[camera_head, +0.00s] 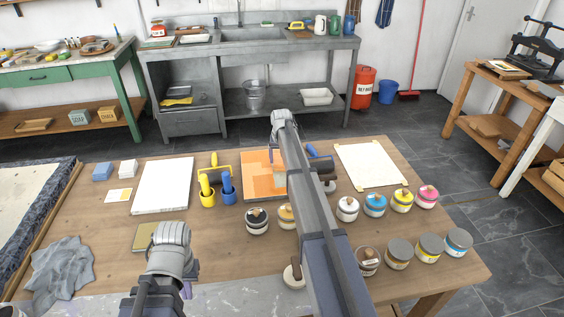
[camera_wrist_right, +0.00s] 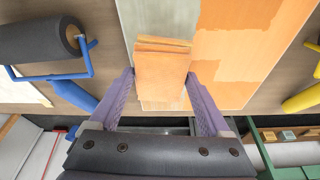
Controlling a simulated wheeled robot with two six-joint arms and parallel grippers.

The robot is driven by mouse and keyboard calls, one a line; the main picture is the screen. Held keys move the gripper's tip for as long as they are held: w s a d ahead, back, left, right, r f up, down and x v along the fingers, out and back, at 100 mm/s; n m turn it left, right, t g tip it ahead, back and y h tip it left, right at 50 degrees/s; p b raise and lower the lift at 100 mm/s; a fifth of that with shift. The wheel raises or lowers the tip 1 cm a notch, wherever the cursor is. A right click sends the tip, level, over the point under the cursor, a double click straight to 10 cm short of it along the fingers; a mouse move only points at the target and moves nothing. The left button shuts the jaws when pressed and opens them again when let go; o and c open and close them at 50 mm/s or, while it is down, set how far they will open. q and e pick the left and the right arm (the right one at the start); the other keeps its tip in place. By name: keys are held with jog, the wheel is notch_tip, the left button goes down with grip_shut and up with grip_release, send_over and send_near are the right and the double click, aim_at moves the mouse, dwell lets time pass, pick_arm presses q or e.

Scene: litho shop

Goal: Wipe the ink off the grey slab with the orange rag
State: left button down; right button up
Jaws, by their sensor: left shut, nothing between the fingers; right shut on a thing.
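The grey slab (camera_head: 250,158) lies mid-table, much of it covered with orange ink (camera_head: 260,190). In the right wrist view, a bare grey strip of the slab (camera_wrist_right: 128,14) shows at left, with orange ink (camera_wrist_right: 235,45) to its right and some beside the rag. My right gripper (camera_wrist_right: 160,92) is shut on the folded orange rag (camera_wrist_right: 162,60), over the slab's edge; I cannot tell whether the rag touches it. In the head view my right arm hides the rag and part of the slab. My left gripper (camera_head: 187,290) is shut and empty at the table's front left.
A roller (camera_wrist_right: 40,40) with a blue handle lies beside the slab. Ink jars (camera_head: 347,208) stand at right. Yellow and blue cups (camera_head: 228,196) and white paper (camera_head: 163,185) are left of the slab. A grey cloth (camera_head: 62,270) lies at far left.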

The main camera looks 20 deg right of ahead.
aim_at(279, 154)
jog(key=shift+w+d, duration=0.1)
jog(key=shift+w, duration=0.2)
jog(key=shift+w, duration=0.15)
jog(key=shift+w+d, duration=0.2)
jog(key=shift+w, duration=0.55)
jog(key=shift+w+d, duration=0.2)
jog(key=shift+w, duration=0.5)
jog(key=shift+w, duration=0.1)
jog(key=shift+w+d, duration=0.25)
jog(key=shift+w, duration=0.6)
jog(key=shift+w+d, duration=0.2)
jog(key=shift+w, duration=0.6)
jog(key=shift+s, duration=0.1)
jog(key=shift+s+a, duration=0.2)
jog(key=shift+s, duration=0.55)
jog(key=shift+s+a, duration=0.2)
jog(key=shift+s, duration=0.55)
